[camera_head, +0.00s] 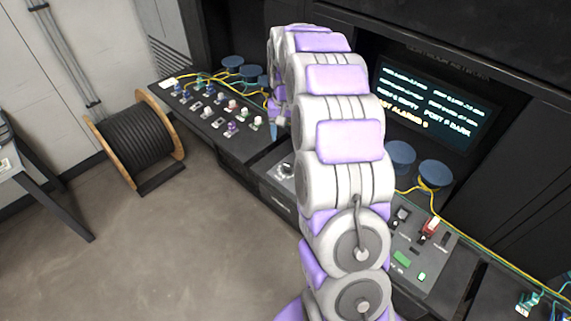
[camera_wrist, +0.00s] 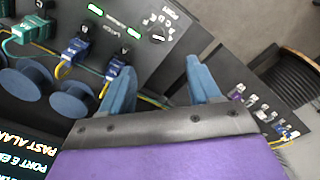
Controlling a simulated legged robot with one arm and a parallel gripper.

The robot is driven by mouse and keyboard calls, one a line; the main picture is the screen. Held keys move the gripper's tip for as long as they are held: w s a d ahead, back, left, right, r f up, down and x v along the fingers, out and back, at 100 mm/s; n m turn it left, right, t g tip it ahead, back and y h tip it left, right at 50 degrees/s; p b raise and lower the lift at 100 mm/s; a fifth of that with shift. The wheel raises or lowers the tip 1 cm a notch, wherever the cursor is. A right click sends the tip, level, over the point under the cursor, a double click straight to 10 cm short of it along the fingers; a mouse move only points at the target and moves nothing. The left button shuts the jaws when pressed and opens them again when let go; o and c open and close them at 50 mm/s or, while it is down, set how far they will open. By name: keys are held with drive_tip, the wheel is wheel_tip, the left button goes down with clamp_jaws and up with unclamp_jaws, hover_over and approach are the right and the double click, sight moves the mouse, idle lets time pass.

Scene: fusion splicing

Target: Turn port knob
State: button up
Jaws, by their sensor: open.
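The port knob (camera_wrist: 157,39) is a small dark round knob with a light mark, set in a dark panel under the word PORT and an arc of letters. It shows in the wrist view just beyond my gripper (camera_wrist: 158,68). The gripper's two blue fingers are apart with nothing between them, and the knob lies ahead of the gap. I cannot tell whether they touch it. In the head view a knob (camera_head: 285,169) sits on the middle console, left of my arm. My gripper (camera_head: 272,128) is mostly hidden there behind the arm.
A lit screen (camera_head: 430,105) is at the back.

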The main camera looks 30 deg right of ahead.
drive_tip(key=b, duration=0.1)
hover_over(288, 166)
drive_tip(key=f, duration=0.5)
drive_tip(key=d+f, duration=0.1)
drive_tip(key=f, duration=0.1)
drive_tip(key=shift+f, duration=0.15)
drive_tip(key=f, duration=0.2)
drive_tip(key=a+f, duration=0.1)
drive_tip(key=f, duration=0.1)
drive_tip(key=f+b, duration=0.1)
drive_tip(key=f, duration=0.1)
drive_tip(key=shift+a+f, duration=0.25)
drive_tip(key=shift+d+f, duration=0.2)
drive_tip(key=shift+f, duration=0.2)
drive_tip(key=shift+d+f, duration=0.1)
drive_tip(key=shift+d, duration=0.25)
drive_tip(key=shift+a, duration=0.4)
drive_tip(key=c, duration=0.5)
drive_tip(key=shift+d, duration=0.15)
drive_tip(key=c, duration=0.5)
drive_tip(key=shift+c, duration=0.2)
